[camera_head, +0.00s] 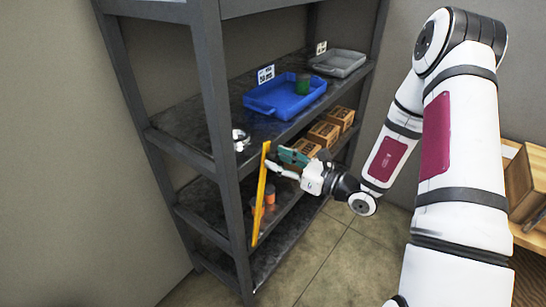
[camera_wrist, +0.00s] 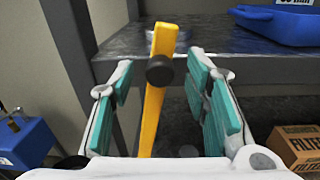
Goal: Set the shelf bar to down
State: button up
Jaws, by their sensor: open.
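The yellow shelf bar (camera_head: 260,195) stands nearly upright at the front of the dark shelf, beside its near post. In the wrist view the bar (camera_wrist: 153,115) has a dark round knob (camera_wrist: 160,70) near its upper end. My gripper (camera_head: 281,161) is at the bar's upper part. In the wrist view the bar's upper part shows between the two open, teal-padded fingers of my gripper (camera_wrist: 165,100), with space on both sides. I cannot tell whether a finger touches the bar. My gripper hides part of the shelf behind it.
A blue tray (camera_head: 287,98) holding a green item and a grey tray (camera_head: 338,63) sit on the shelf board above. Several cardboard boxes (camera_head: 325,134) stand on the board below. An orange item (camera_head: 270,192) is behind the bar. The floor (camera_head: 330,265) in front is clear.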

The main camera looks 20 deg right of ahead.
jog(key=shift+x, duration=1.3)
jog(key=shift+c, duration=0.6)
grip_shut()
